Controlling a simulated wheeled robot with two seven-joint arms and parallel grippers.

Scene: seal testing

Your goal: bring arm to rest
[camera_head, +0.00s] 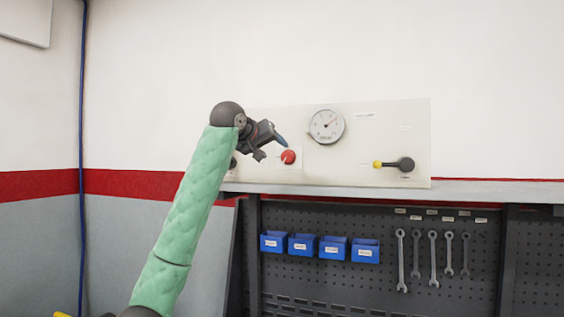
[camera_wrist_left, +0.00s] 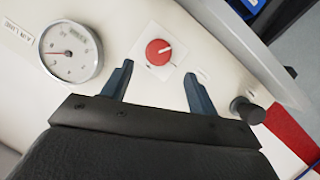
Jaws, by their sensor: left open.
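My left arm, in a green quilted sleeve, comes up from the lower left in the head view. My left gripper (camera_head: 271,145) is open and empty in front of the panel (camera_head: 370,128), just left of the red knob (camera_head: 288,157). In the left wrist view the two blue-grey fingers of the gripper (camera_wrist_left: 158,88) stand apart. The red knob (camera_wrist_left: 158,52) shows beyond the fingertips, between them and apart from them. My right gripper is in neither view.
The panel carries a round gauge (camera_head: 326,126) and a black lever with a yellow tip (camera_head: 394,164). A shelf (camera_head: 480,192) runs under it. Below hang blue bins (camera_head: 333,248) and several wrenches (camera_head: 433,258) on a dark pegboard. The room left of the arm is clear.

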